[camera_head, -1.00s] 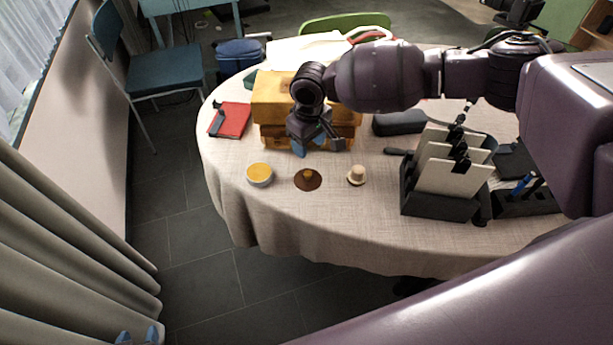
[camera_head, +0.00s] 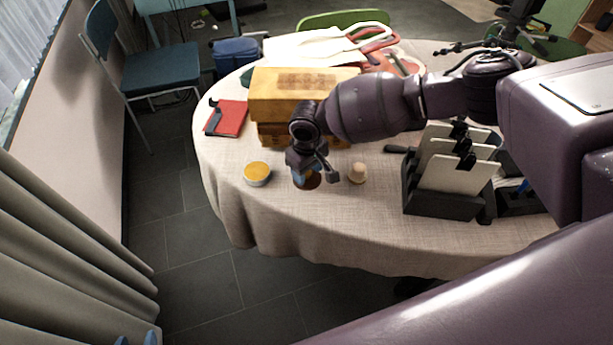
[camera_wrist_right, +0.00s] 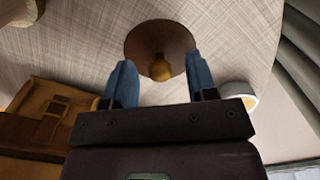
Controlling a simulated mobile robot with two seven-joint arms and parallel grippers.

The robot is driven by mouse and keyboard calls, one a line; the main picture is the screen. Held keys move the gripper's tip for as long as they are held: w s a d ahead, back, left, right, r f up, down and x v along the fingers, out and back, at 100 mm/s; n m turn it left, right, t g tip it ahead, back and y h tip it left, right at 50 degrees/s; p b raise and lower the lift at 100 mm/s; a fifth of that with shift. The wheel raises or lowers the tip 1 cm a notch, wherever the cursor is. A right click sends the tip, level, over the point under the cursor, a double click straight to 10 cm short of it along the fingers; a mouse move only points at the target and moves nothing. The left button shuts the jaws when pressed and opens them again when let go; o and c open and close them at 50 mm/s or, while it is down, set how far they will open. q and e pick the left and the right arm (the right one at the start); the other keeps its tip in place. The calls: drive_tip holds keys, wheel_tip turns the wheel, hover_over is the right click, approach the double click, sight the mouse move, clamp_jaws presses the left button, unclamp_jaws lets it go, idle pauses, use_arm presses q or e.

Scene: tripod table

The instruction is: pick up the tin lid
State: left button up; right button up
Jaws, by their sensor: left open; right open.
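The tin lid, a dark brown disc with a brass-coloured knob, lies on the cloth-covered table. It shows in the right wrist view (camera_wrist_right: 159,42), and in the head view (camera_head: 314,181) the gripper partly hides it. My right gripper (camera_head: 306,177) is open over the lid. In the right wrist view its blue fingers (camera_wrist_right: 159,65) stand apart, one on each side of the knob and not closed on it. Whether the fingertips touch the lid is not clear. My left gripper (camera_head: 136,339) shows only its blue tips at the bottom left, open and far from the table.
A round tin with yellow contents (camera_head: 257,173) stands left of the lid. A small beige knobbed object (camera_head: 357,173) stands to the right. A wooden box (camera_head: 275,98) is behind, and a black file rack (camera_head: 440,206) is further right. The cloth in front is clear.

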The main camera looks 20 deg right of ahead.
drive_tip(key=shift+f, duration=0.5)
